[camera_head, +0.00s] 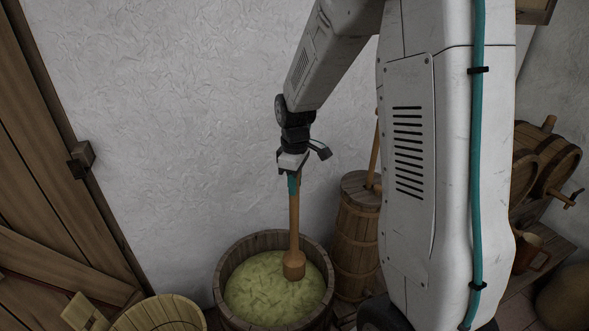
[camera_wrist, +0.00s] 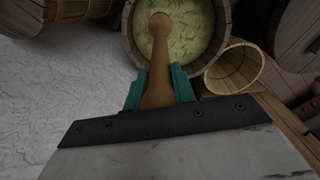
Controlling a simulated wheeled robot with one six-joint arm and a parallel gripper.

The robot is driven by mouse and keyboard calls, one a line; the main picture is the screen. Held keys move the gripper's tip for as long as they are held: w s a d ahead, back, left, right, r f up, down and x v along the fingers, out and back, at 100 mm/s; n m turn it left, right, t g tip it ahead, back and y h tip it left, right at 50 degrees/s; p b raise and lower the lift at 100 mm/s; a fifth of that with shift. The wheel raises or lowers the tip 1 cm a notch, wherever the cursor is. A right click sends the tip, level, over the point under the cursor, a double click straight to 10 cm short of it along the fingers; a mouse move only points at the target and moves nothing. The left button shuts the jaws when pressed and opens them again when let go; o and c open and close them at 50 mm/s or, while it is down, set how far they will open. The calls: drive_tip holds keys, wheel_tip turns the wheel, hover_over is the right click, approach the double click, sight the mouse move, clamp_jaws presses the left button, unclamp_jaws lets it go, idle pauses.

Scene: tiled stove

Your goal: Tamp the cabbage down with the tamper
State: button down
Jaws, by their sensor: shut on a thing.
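A wooden tamper (camera_head: 294,226) hangs nearly upright from my gripper (camera_head: 293,183), which is shut on the top of its handle. The tamper's broad lower end is at the cabbage (camera_head: 262,288), toward the right side of the tub; I cannot tell whether it touches or is just above. The pale green shredded cabbage fills a round wooden tub (camera_head: 228,260). In the wrist view, the gripper's teal fingers (camera_wrist: 160,88) lie on both sides of the tamper (camera_wrist: 158,60), and its end shows against the cabbage (camera_wrist: 200,22).
A tall wooden churn (camera_head: 357,235) with a stick stands close behind the tub at right. A lighter wooden bucket (camera_head: 160,315) is at the front left. Barrels (camera_head: 548,158) and a jug (camera_head: 530,252) are at far right. A wooden door (camera_head: 50,180) is at left.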

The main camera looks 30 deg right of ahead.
sight(295, 201)
drive_tip(key=shift+f, duration=3.35)
wheel_tip(295, 201, up, 5)
